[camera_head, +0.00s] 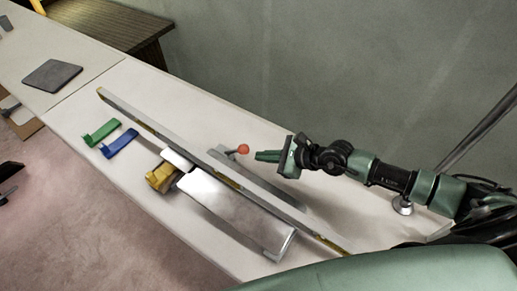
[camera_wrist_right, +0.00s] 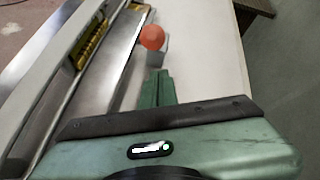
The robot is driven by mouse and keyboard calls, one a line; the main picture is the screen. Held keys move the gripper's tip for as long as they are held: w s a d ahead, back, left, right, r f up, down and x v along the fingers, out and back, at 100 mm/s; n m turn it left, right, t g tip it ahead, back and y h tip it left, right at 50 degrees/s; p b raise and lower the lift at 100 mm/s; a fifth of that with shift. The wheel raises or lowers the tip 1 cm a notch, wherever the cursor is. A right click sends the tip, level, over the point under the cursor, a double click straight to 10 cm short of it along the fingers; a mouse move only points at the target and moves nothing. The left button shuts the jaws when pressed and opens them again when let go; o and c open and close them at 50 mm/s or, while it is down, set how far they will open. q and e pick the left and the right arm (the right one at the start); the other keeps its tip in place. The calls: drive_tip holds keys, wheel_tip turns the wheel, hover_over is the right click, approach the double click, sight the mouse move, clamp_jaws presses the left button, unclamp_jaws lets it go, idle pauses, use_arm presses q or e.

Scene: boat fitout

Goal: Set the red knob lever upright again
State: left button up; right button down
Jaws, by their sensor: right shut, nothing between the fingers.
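The red knob (camera_head: 243,149) is a small ball on a lever (camera_head: 229,153) that lies low and tilted beside the long rail in the head view. In the right wrist view the red knob (camera_wrist_right: 152,37) is near the top middle, just beyond the fingertips. My right gripper (camera_head: 257,156) comes in from the right. Its green fingers are together and empty, pointing at the knob with a small gap. They also show in the right wrist view (camera_wrist_right: 158,76). The lever's base is partly hidden. My left gripper is not in the frames.
A long level-like bar (camera_head: 140,118) with yellow marks runs diagonally along the white bench (camera_head: 95,78). A metal plate (camera_head: 235,207), a yellow block (camera_head: 160,177), a green clamp (camera_head: 101,133) and a blue clamp (camera_head: 119,143) lie left of it. A grey mat (camera_head: 52,75) is farther back.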

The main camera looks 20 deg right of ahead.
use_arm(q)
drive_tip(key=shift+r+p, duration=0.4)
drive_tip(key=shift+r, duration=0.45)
use_arm(e)
drive_tip(key=shift+w+a+r, duration=0.25)
drive_tip(key=shift+a+r, duration=0.5)
drive_tip(key=shift+r, duration=0.05)
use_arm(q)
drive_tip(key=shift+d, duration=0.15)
